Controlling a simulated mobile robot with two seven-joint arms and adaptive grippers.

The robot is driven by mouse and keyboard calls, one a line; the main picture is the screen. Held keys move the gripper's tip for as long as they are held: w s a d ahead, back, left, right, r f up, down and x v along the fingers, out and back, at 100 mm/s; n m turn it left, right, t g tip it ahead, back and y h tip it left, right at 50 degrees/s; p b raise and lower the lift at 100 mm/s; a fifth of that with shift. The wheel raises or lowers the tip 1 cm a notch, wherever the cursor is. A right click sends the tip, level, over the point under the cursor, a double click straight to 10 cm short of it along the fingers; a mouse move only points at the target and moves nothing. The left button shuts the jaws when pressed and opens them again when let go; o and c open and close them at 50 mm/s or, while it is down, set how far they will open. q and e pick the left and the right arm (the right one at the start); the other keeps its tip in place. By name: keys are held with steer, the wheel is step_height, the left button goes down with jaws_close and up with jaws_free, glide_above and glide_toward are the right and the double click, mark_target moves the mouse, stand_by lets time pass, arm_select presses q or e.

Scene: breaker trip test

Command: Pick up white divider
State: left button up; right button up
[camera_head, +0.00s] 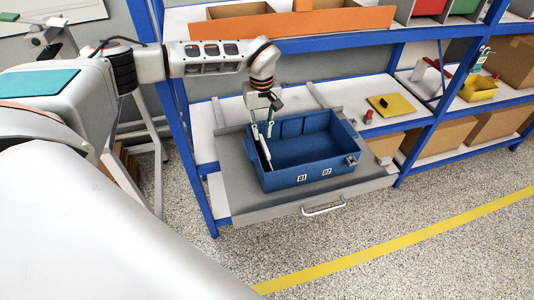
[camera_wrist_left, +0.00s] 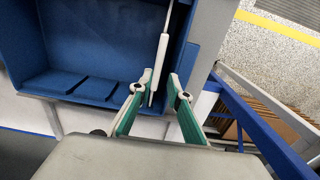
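The white divider (camera_head: 265,153) is a thin strip standing at the left end inside the blue bin (camera_head: 312,179). In the left wrist view the divider (camera_wrist_left: 161,52) runs from the top edge down to between my fingertips. My left gripper (camera_head: 262,134) points down over the bin's left end. In the left wrist view its green-padded fingers (camera_wrist_left: 161,84) are apart, one on each side of the divider. The left finger looks close to the divider; I cannot tell whether it touches. My right gripper is not in view.
The bin stands on a grey pulled-out tray (camera_head: 240,188) with a handle (camera_head: 323,206) in a blue-framed shelf. A small metal part (camera_head: 352,160) sits by the bin's right rim. A yellow plate (camera_head: 391,106) lies further right. An orange-fronted shelf box (camera_head: 290,23) is above.

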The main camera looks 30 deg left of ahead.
mark_target(264, 145)
arm_select(q)
steer(key=f, duration=0.2)
steer(key=d+f, duration=0.1)
steer(key=f, duration=0.1)
steer(key=shift+s+f, duration=0.15)
steer(key=shift+f, duration=0.35)
jaws_close()
steer(key=shift+r, duration=0.15)
